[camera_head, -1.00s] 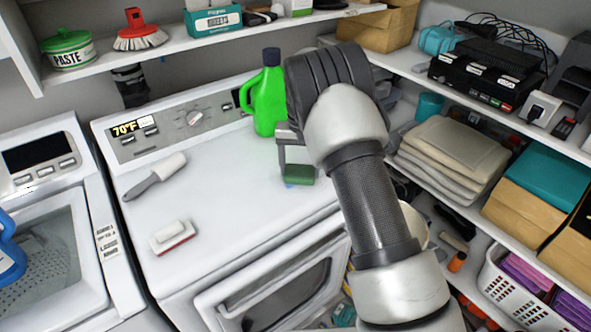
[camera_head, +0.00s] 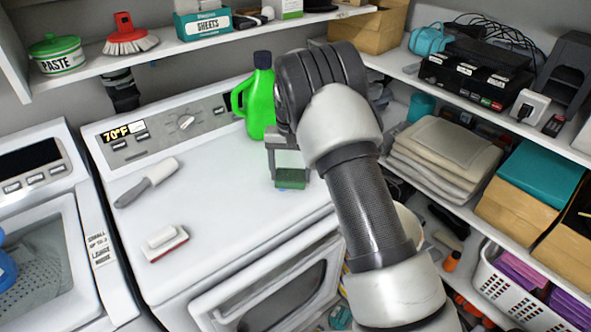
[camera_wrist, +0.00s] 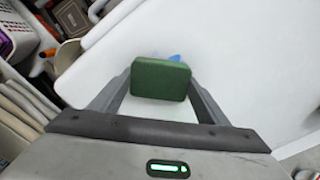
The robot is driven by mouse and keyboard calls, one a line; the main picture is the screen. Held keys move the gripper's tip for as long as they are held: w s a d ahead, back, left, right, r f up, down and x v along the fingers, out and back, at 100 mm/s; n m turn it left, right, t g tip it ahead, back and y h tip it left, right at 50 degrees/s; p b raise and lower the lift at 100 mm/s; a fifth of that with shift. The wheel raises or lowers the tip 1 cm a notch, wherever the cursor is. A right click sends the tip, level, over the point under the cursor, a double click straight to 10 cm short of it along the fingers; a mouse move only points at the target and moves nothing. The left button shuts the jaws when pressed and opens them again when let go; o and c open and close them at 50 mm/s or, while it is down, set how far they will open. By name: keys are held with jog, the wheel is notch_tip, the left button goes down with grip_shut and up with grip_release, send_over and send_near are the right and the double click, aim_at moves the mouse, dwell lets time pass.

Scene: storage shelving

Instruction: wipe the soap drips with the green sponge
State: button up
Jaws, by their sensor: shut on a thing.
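My gripper (camera_head: 290,172) is shut on the green sponge (camera_head: 291,179), low over the right part of the white dryer top (camera_head: 225,200). In the wrist view the sponge (camera_wrist: 160,80) sits between the two fingers. Blue soap drips (camera_wrist: 172,58) show just past the sponge's far edge in the wrist view; the sponge hides part of them. In the head view only a trace of blue shows at the sponge's lower edge. I cannot tell whether the sponge touches the surface.
A green bottle (camera_head: 260,100) stands close behind my gripper. A scraper (camera_head: 147,182) and a white-and-red brush (camera_head: 166,242) lie on the dryer top's left side. The dryer top's middle is clear.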

aim_at(281, 179)
jog(key=shift+s+a, duration=0.7)
jog(key=shift+a, duration=0.3)
jog(key=shift+s+a, duration=0.65)
jog(key=shift+a, duration=0.4)
jog(key=shift+s+a, duration=0.7)
jog(key=shift+a, duration=0.3)
jog(key=shift+w+d, duration=0.1)
jog(key=shift+d, duration=0.05)
jog(key=shift+w+d+r, duration=0.1)
jog(key=shift+w+d, duration=0.4)
jog(key=shift+d, duration=0.25)
jog(key=shift+w+d, duration=0.5)
jog(key=shift+d, duration=0.2)
jog(key=shift+w+d+f, duration=0.1)
jog(key=shift+w+d, duration=0.55)
jog(key=shift+d, duration=0.35)
jog(key=shift+w+d+f, duration=0.1)
jog(key=shift+w+d, duration=0.6)
jog(key=shift+d, duration=0.25)
jog(key=shift+w+d, duration=0.65)
jog(key=shift+d, duration=0.35)
jog(key=shift+s+a+b, duration=0.15)
jog(key=shift+s+a, duration=0.85)
jog(key=shift+a, duration=0.5)
jog(key=shift+s+a+b, duration=0.15)
jog(key=shift+s+a, duration=0.9)
jog(key=shift+a, duration=0.5)
jog(key=shift+s+a+b, duration=0.15)
jog(key=shift+s+a, duration=0.85)
jog(key=shift+a, duration=0.5)
